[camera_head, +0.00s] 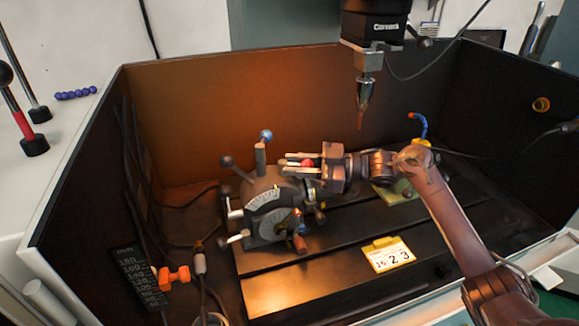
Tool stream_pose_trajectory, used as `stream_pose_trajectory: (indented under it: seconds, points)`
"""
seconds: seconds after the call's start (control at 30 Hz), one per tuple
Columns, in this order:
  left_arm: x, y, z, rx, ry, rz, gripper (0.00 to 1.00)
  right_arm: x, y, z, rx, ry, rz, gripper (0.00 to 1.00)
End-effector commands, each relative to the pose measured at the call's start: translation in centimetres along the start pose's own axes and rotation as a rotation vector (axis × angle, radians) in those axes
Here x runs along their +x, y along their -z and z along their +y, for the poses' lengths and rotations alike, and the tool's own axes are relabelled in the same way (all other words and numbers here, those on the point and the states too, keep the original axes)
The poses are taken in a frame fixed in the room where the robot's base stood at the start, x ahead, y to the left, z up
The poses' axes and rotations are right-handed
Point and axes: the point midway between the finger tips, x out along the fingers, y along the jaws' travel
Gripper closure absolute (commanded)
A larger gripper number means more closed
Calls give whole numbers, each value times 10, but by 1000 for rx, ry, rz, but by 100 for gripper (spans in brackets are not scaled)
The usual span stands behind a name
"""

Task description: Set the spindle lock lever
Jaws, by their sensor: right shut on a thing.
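The indexing chuck (268,205) stands on the slotted machine table, with a pale graduated dial on its front. My right gripper (297,161) reaches in from the right above the chuck. Its fingers are closed around a red ball knob (308,163), which is partly hidden by them. The lever below this knob is mostly hidden. A lever with a blue ball knob (266,135) stands upright at the back of the chuck. A lever with a dark ball knob (226,161) leans to the left. I cannot tell from labels which is the spindle lock lever. My left gripper is not in view.
A spindle head (365,88) hangs above, just right of the gripper. Dark enclosure walls (230,110) surround the table. A yellow-tabbed card (388,254) lies in front, and a blue hose (420,127) stands behind my right arm.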

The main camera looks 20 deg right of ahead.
Motion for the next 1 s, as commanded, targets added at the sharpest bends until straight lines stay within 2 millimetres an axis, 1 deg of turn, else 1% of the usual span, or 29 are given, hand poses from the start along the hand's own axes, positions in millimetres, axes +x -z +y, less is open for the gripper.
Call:
stream_pose_trajectory:
  seconds: [0.03, 0.23, 0.27, 0.3, 0.4, 0.63, 0.73, 0.87, 1.0]
  points:
    - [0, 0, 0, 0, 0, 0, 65, -1, 3, 3, -8, -7, 4, 100]
    - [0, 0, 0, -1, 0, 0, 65, -1, 3, 3, -8, -8, 5, 100]
    - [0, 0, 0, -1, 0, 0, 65, -1, 3, 3, -8, -8, 5, 71]
    - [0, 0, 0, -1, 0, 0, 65, 0, 3, 3, -8, -7, 4, 65]
    - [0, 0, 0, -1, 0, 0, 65, 0, 2, 2, -6, -6, 3, 54]
    - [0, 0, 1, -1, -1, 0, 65, 0, 1, 1, -3, -3, 2, 54]
    - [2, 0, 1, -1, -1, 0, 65, -4, 0, 1, -3, -4, 1, 54]
    - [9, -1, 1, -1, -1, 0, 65, -22, -2, 1, -3, -5, -2, 54]
    - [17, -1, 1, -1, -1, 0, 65, -47, -3, 1, -4, -6, -2, 54]
